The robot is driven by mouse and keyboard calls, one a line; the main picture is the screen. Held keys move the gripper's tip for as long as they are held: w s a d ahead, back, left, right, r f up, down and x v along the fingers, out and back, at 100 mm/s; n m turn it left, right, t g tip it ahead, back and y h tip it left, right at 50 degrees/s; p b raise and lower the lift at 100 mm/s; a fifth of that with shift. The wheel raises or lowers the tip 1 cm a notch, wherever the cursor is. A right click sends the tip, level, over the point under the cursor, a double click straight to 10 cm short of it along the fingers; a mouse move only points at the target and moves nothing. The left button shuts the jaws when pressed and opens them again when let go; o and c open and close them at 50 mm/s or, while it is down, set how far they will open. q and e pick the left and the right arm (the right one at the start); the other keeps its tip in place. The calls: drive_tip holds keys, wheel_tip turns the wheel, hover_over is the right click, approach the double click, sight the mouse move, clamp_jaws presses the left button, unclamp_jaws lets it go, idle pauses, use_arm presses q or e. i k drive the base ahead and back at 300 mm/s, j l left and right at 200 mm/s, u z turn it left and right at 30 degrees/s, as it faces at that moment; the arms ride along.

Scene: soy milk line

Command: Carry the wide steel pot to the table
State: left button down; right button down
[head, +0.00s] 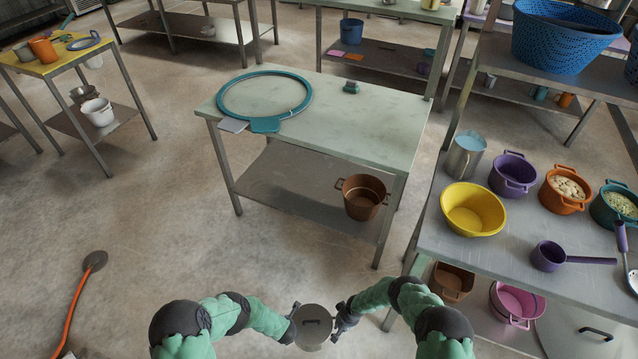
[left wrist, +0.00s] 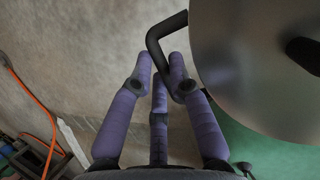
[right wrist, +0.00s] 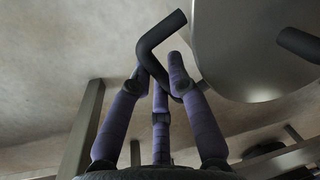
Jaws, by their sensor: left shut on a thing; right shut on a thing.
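The wide steel pot (head: 314,338) is at the bottom middle of the head view, between my two grippers, with a grey lid and dark handle on top. My left gripper (head: 292,328) is at its left side; in the left wrist view my left gripper (left wrist: 160,75) is shut on a dark side handle (left wrist: 152,38). My right gripper (head: 343,318) is at its right side; in the right wrist view my right gripper (right wrist: 160,75) is shut on the other handle (right wrist: 146,42). The pale-topped table (head: 340,125) stands ahead, apart from the pot.
The table holds a teal ring (head: 223,97) at its left and a small green cup (head: 351,87). A brown pot (head: 363,197) is on its lower shelf. A steel counter (head: 480,245) with a yellow bowl (head: 472,210) stands close on the right. Open floor (head: 150,225) lies left.

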sight(327, 108)
drive_tip(key=i+j+z, duration=0.25)
drive_tip(key=j, duration=0.35)
drive_tip(key=j+z, duration=0.25)
drive_tip(key=j, duration=0.35)
drive_tip(key=i+j+z, duration=0.25)
drive_tip(key=j, duration=0.45)
drive_tip(key=k+l, duration=0.05)
drive_tip(key=k, duration=0.05)
